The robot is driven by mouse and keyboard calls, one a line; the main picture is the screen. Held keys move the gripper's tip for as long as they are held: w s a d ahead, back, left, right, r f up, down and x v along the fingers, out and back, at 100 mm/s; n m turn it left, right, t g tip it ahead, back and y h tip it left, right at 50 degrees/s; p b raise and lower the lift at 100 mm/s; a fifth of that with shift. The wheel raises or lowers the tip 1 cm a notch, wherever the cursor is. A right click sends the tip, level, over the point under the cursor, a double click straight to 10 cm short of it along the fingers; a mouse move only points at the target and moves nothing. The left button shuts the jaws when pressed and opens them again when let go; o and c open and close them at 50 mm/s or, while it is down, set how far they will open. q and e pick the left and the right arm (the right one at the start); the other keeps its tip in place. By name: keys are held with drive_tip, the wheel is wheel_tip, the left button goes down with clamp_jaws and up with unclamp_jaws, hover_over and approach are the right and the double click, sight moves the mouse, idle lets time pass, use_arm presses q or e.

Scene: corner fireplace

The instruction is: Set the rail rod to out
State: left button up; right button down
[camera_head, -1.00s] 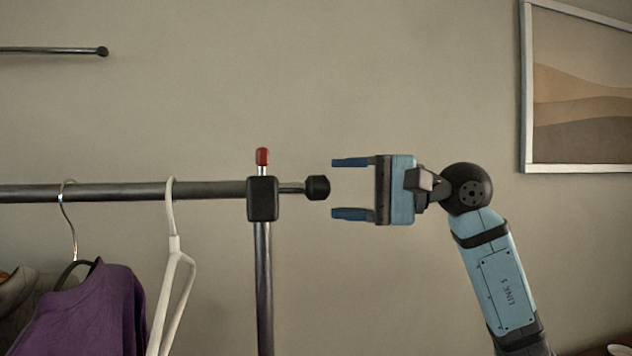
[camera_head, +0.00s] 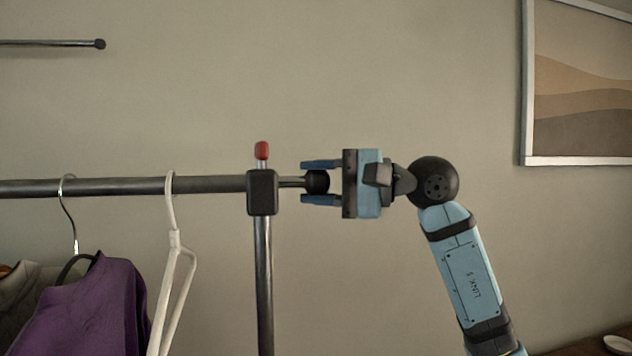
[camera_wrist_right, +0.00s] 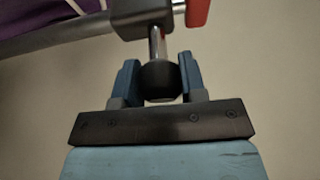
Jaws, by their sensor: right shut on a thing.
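The rail rod (camera_head: 291,182) is a thin metal rod sticking a short way out of the black joint block (camera_head: 262,192) at the right end of the clothes rail. Its black end knob (camera_head: 317,182) sits between the blue fingers of my right gripper (camera_head: 320,182), which is shut on it. In the right wrist view the knob (camera_wrist_right: 160,79) is between both fingers, with the metal rod (camera_wrist_right: 157,44) running up to the block. A red-capped pin (camera_head: 262,151) stands up from the block. My left gripper is not in view.
The horizontal rail (camera_head: 120,186) carries a white hanger (camera_head: 171,260) and a purple garment (camera_head: 92,310) on the left. An upright post (camera_head: 264,285) supports the block. A framed picture (camera_head: 580,90) hangs at right.

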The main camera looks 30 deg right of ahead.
drive_tip(key=shift+d+f, duration=0.1)
drive_tip(key=shift+d, duration=0.2)
use_arm(q)
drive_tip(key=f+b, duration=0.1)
drive_tip(key=b, duration=0.4)
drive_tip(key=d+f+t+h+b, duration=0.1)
drive_tip(key=b, duration=0.4)
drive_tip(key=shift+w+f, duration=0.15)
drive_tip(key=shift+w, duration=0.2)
use_arm(e)
drive_tip(key=s+d, duration=0.3)
drive_tip(key=d, duration=1)
drive_tip(key=s+d, duration=0.3)
drive_tip(key=d, duration=0.9)
drive_tip(key=shift+s+d, duration=0.35)
drive_tip(key=shift+s, duration=0.05)
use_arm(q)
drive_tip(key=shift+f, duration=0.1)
use_arm(e)
drive_tip(key=shift+r, duration=0.2)
drive_tip(key=c, duration=0.9)
unclamp_jaws()
drive_tip(key=shift+d, duration=0.1)
drive_tip(key=shift+o, duration=1.1)
drive_tip(key=shift+s+d+f, duration=0.1)
drive_tip(key=shift+d, duration=0.05)
